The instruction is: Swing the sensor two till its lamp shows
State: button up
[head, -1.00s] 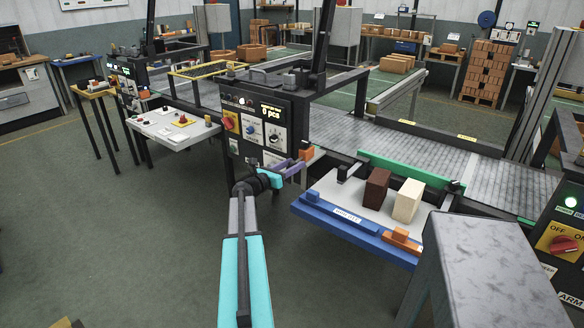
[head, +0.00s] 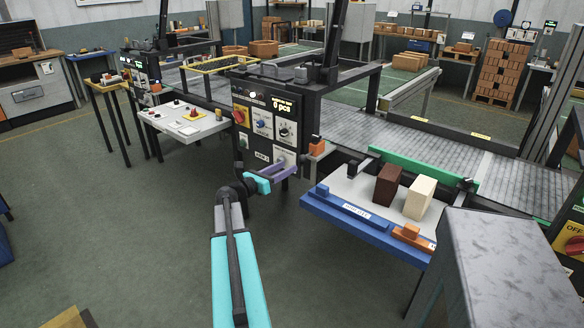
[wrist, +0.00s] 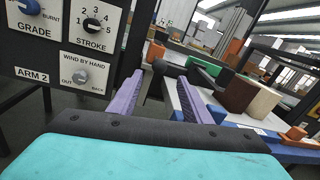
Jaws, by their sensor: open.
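My gripper (head: 278,170) is in front of the lower right of the dark ARM 2 panel (head: 268,125). In the wrist view its two purple fingers (wrist: 158,98) stand apart with a gap between them. An orange block with a black top (head: 316,146) is right of the panel. A small black device (head: 353,166) stands at the tray's back left. No label names either as sensor two, and no lit sensor lamp can be made out.
The blue-edged tray (head: 345,222) holds a dark brown block (head: 388,185) and a cream block (head: 419,198). A green rail (head: 420,170) runs behind them. A grey speckled housing (head: 512,260) fills the lower right.

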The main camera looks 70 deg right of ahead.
jog(key=shift+v, duration=1.85)
jog(key=shift+w, duration=0.1)
